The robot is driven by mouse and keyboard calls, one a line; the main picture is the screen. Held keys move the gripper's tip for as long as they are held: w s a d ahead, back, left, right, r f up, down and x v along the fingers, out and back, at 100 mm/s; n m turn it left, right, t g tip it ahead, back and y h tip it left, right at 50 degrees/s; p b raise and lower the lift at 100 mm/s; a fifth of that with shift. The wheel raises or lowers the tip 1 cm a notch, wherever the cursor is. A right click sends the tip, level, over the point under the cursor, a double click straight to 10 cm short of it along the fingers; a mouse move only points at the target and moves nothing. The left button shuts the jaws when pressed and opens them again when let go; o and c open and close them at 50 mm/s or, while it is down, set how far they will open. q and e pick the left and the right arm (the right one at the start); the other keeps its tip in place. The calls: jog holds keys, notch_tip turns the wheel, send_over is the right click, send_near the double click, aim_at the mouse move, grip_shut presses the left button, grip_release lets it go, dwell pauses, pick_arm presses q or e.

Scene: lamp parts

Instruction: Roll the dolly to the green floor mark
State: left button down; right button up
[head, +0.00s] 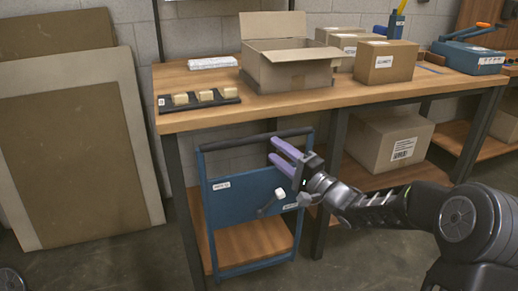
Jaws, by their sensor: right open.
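The dolly (237,208) is a blue cart with a dark push bar (240,142) on top and a wooden deck (250,240) at the bottom. It stands upright at the front of the workbench in the head view. My right gripper (274,152) has purple fingers. It is open, in front of the dolly's upper right part and just below the push bar. I cannot tell whether it touches the dolly. My left gripper is not in view. No green floor mark shows.
The wooden workbench (400,92) bears an open carton (290,72), closed boxes (386,62) and a dark tray (200,106) with small blocks. A large box (390,140) sits on its lower shelf. Panels (70,150) lean on the left wall. Grey floor (130,265) is open at left front.

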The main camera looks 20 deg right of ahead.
aim_at(262, 141)
jog(key=shift+w, duration=0.1)
jog(key=b+x, duration=0.1)
jog(key=x, duration=0.5)
jog(key=shift+w+a+f+b, duration=0.15)
jog(key=shift+w+b, duration=0.05)
jog(key=shift+b, duration=0.15)
jog(key=shift+w+a+r, duration=0.2)
jog(key=shift+w+a, duration=0.1)
jog(key=shift+w, duration=0.25)
grip_shut()
dwell(0.8)
